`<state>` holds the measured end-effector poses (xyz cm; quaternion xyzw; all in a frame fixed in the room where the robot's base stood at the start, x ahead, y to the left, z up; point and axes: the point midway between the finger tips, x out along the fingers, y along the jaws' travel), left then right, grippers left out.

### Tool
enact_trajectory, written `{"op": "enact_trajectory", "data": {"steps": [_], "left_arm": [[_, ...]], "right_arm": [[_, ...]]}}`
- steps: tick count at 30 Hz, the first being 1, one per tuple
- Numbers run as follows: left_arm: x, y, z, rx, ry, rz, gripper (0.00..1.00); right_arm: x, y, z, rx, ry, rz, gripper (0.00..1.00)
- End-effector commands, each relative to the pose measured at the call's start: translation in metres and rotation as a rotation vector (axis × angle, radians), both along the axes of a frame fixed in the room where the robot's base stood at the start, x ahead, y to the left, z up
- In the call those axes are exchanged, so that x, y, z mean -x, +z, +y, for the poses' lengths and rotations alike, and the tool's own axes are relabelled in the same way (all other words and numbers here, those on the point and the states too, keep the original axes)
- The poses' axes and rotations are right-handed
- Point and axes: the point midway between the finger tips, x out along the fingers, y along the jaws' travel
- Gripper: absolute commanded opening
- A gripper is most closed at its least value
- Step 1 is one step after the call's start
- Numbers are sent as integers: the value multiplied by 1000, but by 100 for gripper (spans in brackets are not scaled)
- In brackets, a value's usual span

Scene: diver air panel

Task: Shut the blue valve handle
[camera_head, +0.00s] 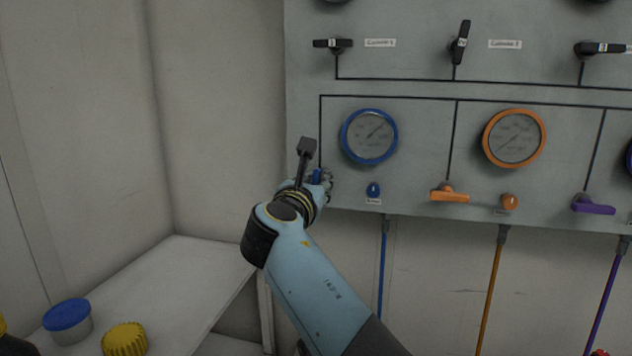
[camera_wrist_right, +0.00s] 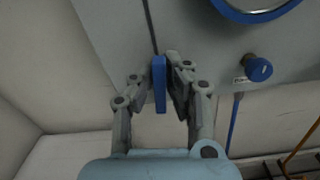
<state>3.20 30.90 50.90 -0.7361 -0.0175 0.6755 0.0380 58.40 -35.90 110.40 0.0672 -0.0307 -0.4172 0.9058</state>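The blue valve handle (camera_head: 317,176) is on the lower left of the grey panel, mostly hidden by my right gripper (camera_head: 325,182) in the head view. In the right wrist view the blue handle (camera_wrist_right: 159,84) is a narrow bar, roughly in line with the dark pipe line above it. The two fingers of my right gripper (camera_wrist_right: 160,88) stand on either side of it, close to its sides. I cannot tell whether both fingers press on it. My left gripper is not in view.
A blue-rimmed gauge (camera_head: 370,136) and a blue knob (camera_head: 373,190) are right of the handle. An orange handle (camera_head: 450,194) and a purple handle (camera_head: 593,205) lie further right. A white table (camera_head: 180,285) at lower left holds a blue-lidded jar (camera_head: 68,318) and a yellow cap (camera_head: 124,340).

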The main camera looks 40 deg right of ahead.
Motion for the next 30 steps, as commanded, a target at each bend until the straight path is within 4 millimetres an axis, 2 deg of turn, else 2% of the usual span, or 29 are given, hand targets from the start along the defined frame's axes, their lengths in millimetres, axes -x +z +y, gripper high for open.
{"op": "enact_trajectory", "data": {"steps": [2,17,30], "left_arm": [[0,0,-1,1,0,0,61],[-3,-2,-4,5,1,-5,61],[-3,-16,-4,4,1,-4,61]], "right_arm": [[0,0,0,0,0,0,0],[0,-1,0,-32,0,-38,0],[3,-3,-2,-249,-1,-291,0]]}}
